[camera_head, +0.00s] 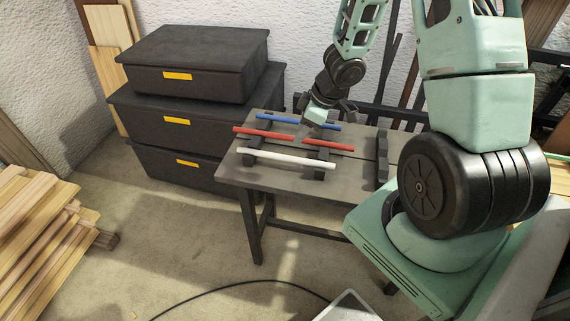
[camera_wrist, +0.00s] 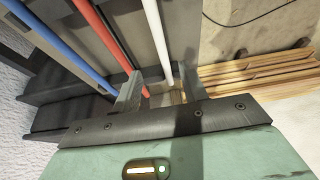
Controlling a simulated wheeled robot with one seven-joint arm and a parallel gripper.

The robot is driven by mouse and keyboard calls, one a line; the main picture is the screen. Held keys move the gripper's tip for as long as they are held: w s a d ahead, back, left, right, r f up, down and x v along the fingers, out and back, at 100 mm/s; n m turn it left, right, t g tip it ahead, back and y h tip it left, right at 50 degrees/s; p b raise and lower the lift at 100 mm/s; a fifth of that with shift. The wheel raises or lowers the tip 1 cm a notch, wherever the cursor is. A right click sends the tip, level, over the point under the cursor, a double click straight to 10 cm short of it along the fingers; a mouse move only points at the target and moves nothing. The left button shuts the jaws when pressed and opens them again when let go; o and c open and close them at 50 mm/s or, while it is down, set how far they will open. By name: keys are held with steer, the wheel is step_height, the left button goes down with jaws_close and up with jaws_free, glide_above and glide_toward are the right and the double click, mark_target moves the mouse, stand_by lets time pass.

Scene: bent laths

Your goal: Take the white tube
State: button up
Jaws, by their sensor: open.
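The white tube (camera_head: 285,158) lies across dark supports on the grey table, nearest the front edge in the head view. A red tube (camera_head: 263,133) lies behind it, its line broken by a dark gap in that view. A blue tube (camera_head: 300,120) lies farthest back, partly hidden by my gripper (camera_head: 322,116). My gripper is open and empty, above the table. In the wrist view, the white tube (camera_wrist: 157,35) runs between the fingertips (camera_wrist: 160,90), with the red tube (camera_wrist: 103,45) by the left finger. How high the fingers are above it is unclear.
The table (camera_head: 235,177) has another dark upright support (camera_head: 382,155) at its right. Stacked black boxes (camera_head: 195,80) stand close behind its left end. Wooden boards (camera_head: 35,220) lie on the floor at left. A cable (camera_head: 250,284) crosses the open floor in front.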

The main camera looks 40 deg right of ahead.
steer(key=b, duration=0.3)
glide_above(286, 156)
steer(key=s+d, duration=0.2)
step_height(286, 156, down, 5)
steer(key=shift+a, duration=0.15)
steer(key=b+x, duration=0.3)
steer(key=x, duration=0.1)
steer(key=shift+s+f, duration=0.1)
steer(key=shift+f, duration=0.2)
steer(key=shift+w+a+f+b, duration=0.1)
steer(key=shift+w+f+b, duration=0.15)
steer(key=shift+f+b, duration=0.15)
steer(key=shift+r, duration=0.15)
jaws_close()
